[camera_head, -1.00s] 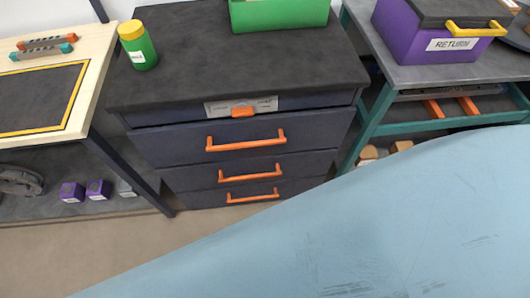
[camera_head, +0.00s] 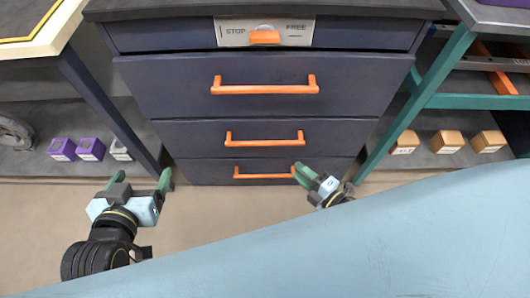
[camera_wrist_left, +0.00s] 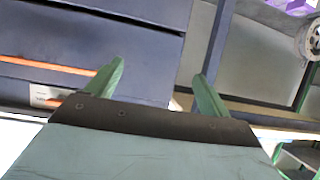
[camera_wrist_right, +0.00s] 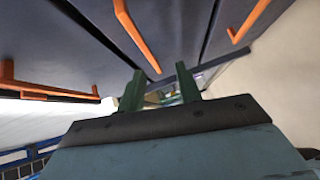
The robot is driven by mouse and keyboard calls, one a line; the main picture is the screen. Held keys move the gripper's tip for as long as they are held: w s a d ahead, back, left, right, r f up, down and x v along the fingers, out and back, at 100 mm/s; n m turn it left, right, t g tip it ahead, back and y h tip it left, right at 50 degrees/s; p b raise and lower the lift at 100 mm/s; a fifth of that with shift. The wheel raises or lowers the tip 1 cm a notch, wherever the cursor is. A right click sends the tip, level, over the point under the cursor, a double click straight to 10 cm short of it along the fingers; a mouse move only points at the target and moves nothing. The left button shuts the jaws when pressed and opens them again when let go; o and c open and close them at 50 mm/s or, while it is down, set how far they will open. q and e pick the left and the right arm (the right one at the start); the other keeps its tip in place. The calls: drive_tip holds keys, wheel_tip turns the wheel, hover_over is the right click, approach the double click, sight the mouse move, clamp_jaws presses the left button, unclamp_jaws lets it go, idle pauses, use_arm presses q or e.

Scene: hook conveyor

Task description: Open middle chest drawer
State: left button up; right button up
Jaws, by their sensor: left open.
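A dark chest stands ahead in the head view, with drawers stacked one above another and orange bar handles. The middle drawer's handle (camera_head: 264,138) lies between the top handle (camera_head: 265,85) and the bottom handle (camera_head: 264,174). The drawers look closed. My left gripper (camera_head: 139,180) is open and empty, low and left of the chest; its fingers also show in the left wrist view (camera_wrist_left: 160,88). My right gripper (camera_head: 324,178) is near the right end of the bottom handle in the picture; contact cannot be told. Its fingers are apart and empty in the right wrist view (camera_wrist_right: 160,88).
A plate marked STOP and FREE with an orange slider (camera_head: 264,37) sits above the top drawer. Purple boxes (camera_head: 90,149) stand on a low shelf at left, tan boxes (camera_head: 447,142) at right. Table legs flank the chest. A pale blue surface fills the lower right.

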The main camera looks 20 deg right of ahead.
sight(267, 145)
use_arm(q)
wheel_tip(267, 145, up, 18)
drive_tip(key=s+d+t+h+b, duration=0.1)
drive_tip(key=t+h+b, duration=0.3)
drive_tip(key=t, duration=0.7)
drive_tip(key=shift+s+d+b, duration=0.3)
drive_tip(key=shift+d+b, duration=0.25)
drive_tip(key=shift+b, duration=0.1)
use_arm(e)
drive_tip(key=shift+w+a+r+n+t+y, duration=0.15)
drive_tip(key=shift+w+a+r+n+y, duration=0.2)
drive_tip(key=shift+w+a, duration=1.35)
drive_tip(key=shift+w+a+r+n+t+y, duration=0.2)
drive_tip(key=shift+w+a+n, duration=0.45)
drive_tip(key=shift+w, duration=1.8)
drive_tip(key=shift+w+a+r+n+t+y, duration=0.1)
drive_tip(key=shift+w+a+r+n+y, duration=0.2)
drive_tip(key=shift+w+a, duration=1.45)
use_arm(q)
drive_tip(key=shift+f, duration=0.1)
use_arm(e)
drive_tip(key=shift+w+d+f, duration=0.15)
drive_tip(key=shift+w+d, duration=0.2)
drive_tip(key=shift+c, duration=0.4)
clamp_jaws()
